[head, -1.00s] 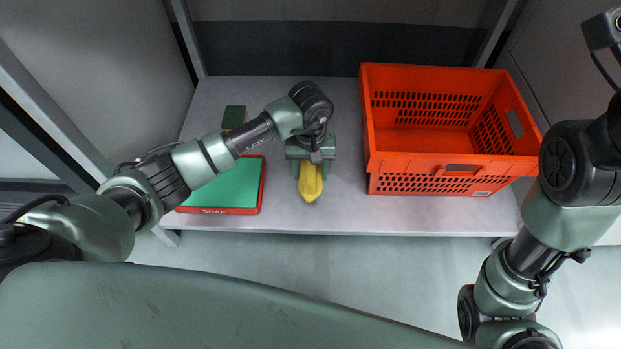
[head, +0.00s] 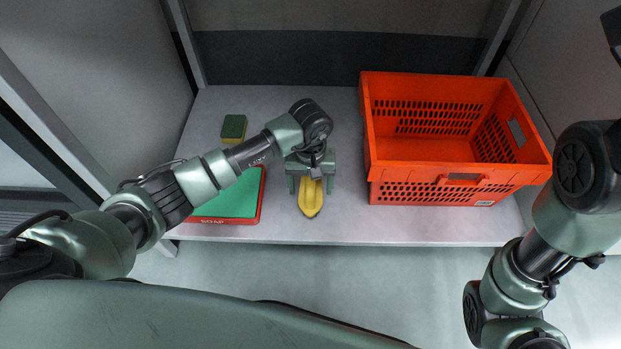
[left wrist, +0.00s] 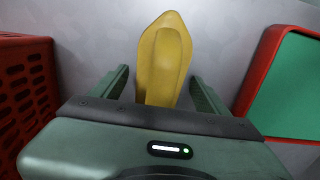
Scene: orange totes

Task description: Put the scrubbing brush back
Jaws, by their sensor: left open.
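The scrubbing brush (head: 311,198) is a yellow, boat-shaped thing lying on the grey shelf, its pointed end towards the front edge. In the left wrist view the brush (left wrist: 164,62) lies between the two green fingers. My left gripper (head: 311,187) is over the back part of the brush, open, with a finger on each side; it also shows in the left wrist view (left wrist: 160,88). A gap shows between each finger and the brush. The back end of the brush is hidden under the gripper. The right arm is at the right, its gripper out of frame.
An orange tote (head: 445,193) stands on the shelf to the right. A red tray marked SOAP with a green inside (head: 236,198) lies to the left, partly behind my left arm. A green and yellow sponge (head: 233,128) lies behind it. The shelf between tote and brush is clear.

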